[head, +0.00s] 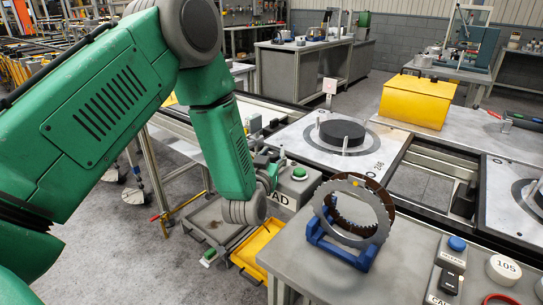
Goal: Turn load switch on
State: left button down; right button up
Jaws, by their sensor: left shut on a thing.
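The load switch box (297,183) is grey with a green button on top and a label of which "AD" shows. It stands at the near left end of the workbench, beyond my left forearm. My left gripper (268,168) is at the left side of this box, partly hidden by my green arm. It is shut on the load switch, though the fingertips are small and the switch itself is mostly covered. I cannot tell the switch's position. My right gripper is not in view.
A toothed clutch ring stands in a blue holder (340,246) on the near grey table. A second switch box (449,268) with a blue button stands to its right. A pallet (326,148) carries a black disc. A yellow box (417,101) sits behind. A yellow tray (258,246) is below.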

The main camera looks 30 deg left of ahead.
pick_arm(q)
jog(key=shift+s+d+f, duration=0.1)
jog(key=shift+d+f, duration=0.05)
jog(key=shift+f, duration=0.1)
jog(key=shift+a+f+m+h, duration=0.1)
jog(key=shift+a+m+h, duration=0.15)
jog(key=shift+m+h, duration=0.8)
jog(key=m+h, duration=0.2)
jog(key=h, duration=0.1)
jog(key=m+h, duration=0.2)
jog(key=h, duration=0.2)
jog(key=m+g+h, duration=0.2)
jog(key=h, duration=0.2)
jog(key=m+g+h, duration=0.1)
jog(key=m+h, duration=0.2)
jog(key=shift+s+d+f+m+g+h, duration=0.1)
jog(key=shift+m+g+h, duration=0.25)
jog(key=shift+g, duration=0.05)
jog(key=shift+h, duration=0.3)
jog(key=c, duration=1.1)
grip_release()
jog(key=shift+c, duration=0.2)
